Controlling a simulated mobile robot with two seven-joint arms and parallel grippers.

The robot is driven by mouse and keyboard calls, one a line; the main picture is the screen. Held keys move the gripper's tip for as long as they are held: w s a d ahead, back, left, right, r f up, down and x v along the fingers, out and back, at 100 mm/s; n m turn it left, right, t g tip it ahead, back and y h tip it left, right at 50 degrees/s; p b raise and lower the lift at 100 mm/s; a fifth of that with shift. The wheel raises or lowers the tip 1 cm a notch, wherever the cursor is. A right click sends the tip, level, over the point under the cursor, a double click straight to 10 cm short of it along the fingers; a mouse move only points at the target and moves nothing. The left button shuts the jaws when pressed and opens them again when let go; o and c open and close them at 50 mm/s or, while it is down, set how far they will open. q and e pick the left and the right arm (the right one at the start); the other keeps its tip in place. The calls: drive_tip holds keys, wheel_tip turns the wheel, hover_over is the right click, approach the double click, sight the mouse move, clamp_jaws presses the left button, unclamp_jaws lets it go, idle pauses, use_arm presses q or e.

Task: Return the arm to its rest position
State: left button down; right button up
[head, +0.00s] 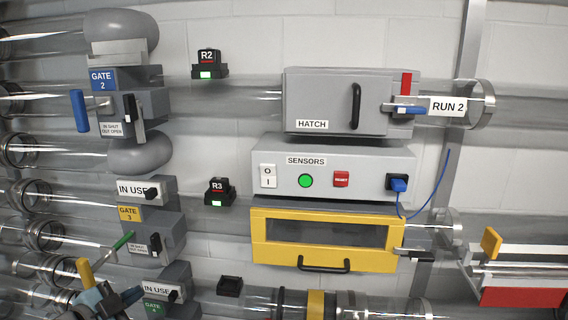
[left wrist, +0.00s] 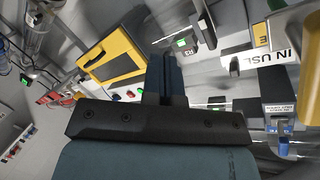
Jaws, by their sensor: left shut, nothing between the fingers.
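My left gripper (head: 128,295) is at the bottom left of the head view, low in front of the gate column and below the gate 3 box (head: 148,232). In the left wrist view its dark fingers (left wrist: 166,65) are together with nothing between them. It holds nothing and looks clear of the panel there. My right gripper is in neither view.
The gate 2 box (head: 130,112) with a blue handle, the grey hatch (head: 320,100), the sensors box (head: 290,160) and a yellow-framed door (head: 262,238) line the wall. Clear tubes run between them. A blue cable (head: 432,192) hangs at the right.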

use_arm(q)
drive_tip(key=s+d+f+n+g+y, duration=0.1)
drive_tip(key=s+d+f+n, duration=0.2)
drive_tip(key=s+f, duration=0.4)
drive_tip(key=s+d+f+n+g, duration=0.1)
drive_tip(key=s+d+f+n, duration=0.2)
drive_tip(key=f, duration=1)
drive_tip(key=s+d+f+n+g+y, duration=0.1)
drive_tip(key=s+d+f+n, duration=0.3)
drive_tip(key=s+f, duration=0.6)
drive_tip(key=s+d, duration=0.1)
drive_tip(key=d, duration=0.1)
drive_tip(key=shift+s+d+y+p, duration=0.3)
drive_tip(key=shift+s+p, duration=0.05)
